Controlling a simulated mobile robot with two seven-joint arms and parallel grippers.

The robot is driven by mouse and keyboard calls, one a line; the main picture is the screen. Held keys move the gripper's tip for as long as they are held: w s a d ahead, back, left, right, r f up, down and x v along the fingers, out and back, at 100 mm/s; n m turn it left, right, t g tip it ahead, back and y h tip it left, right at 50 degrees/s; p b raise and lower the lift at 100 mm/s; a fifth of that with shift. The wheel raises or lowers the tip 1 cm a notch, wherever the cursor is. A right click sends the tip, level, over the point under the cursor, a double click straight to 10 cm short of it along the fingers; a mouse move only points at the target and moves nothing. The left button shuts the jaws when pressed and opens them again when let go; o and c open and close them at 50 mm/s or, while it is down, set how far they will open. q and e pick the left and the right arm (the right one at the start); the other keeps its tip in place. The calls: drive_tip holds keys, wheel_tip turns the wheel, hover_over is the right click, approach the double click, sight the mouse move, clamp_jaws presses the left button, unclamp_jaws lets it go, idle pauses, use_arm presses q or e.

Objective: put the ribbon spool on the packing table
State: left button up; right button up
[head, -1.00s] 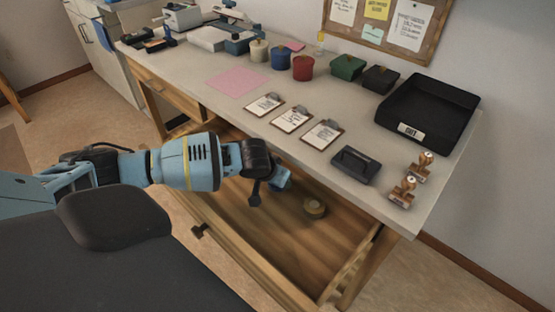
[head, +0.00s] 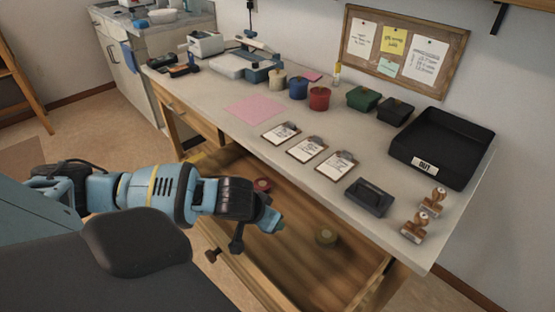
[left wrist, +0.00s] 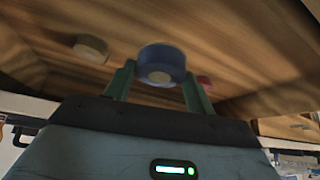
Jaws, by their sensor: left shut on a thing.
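My left gripper (head: 274,222) reaches in from the left, over the open wooden drawer. In the left wrist view its two fingers are shut on a blue ribbon spool (left wrist: 161,62), which shows a pale round core. In the head view the held spool is mostly hidden by the gripper. The grey-topped table (head: 236,132) stands just behind and above the drawer; no spool shows on its top. My right gripper is in neither view.
The drawer (head: 290,262) holds a tan spool (head: 326,235) and a red spool (head: 263,184). Clipboards, a black tray (head: 440,150), stamps, a dark block (head: 368,197) and small pots stand on the table. Bare tabletop lies around the pink sheet (head: 255,109).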

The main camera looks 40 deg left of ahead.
use_arm(q)
drive_tip(key=shift+s+d+r, duration=0.15)
drive_tip(key=shift+s+r, duration=0.3)
drive_tip(key=shift+s, duration=0.4)
drive_tip(key=shift+s+d+r, duration=0.1)
drive_tip(key=shift+s+r, duration=0.35)
drive_tip(key=shift+s, duration=0.4)
